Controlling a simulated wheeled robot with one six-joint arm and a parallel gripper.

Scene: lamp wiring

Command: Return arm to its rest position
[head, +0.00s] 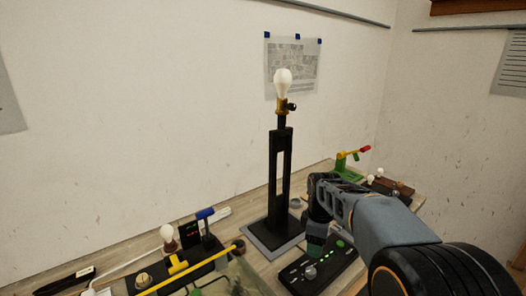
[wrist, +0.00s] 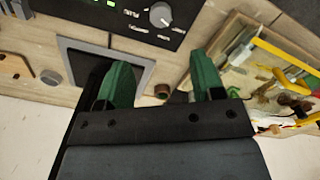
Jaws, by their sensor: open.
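My arm reaches in from the lower right in the head view, its gripper (head: 316,243) pointing down over the bench beside the lamp and the black control box. In the wrist view my gripper (wrist: 161,78) shows two green fingers spread apart with nothing held between them. The black lamp (head: 281,175) stands upright on its square base (head: 262,240), with a white bulb (head: 283,82) in a brass socket at the top. My gripper is to the right of the lamp's base in the head view. Whether it touches anything is unclear.
The black control box (head: 312,272) with knob (wrist: 160,14) lies close below my gripper. A tray of tools and wires (wrist: 250,60) shows in the wrist view. A green stand with a red-tipped lever (head: 347,165) is behind the arm.

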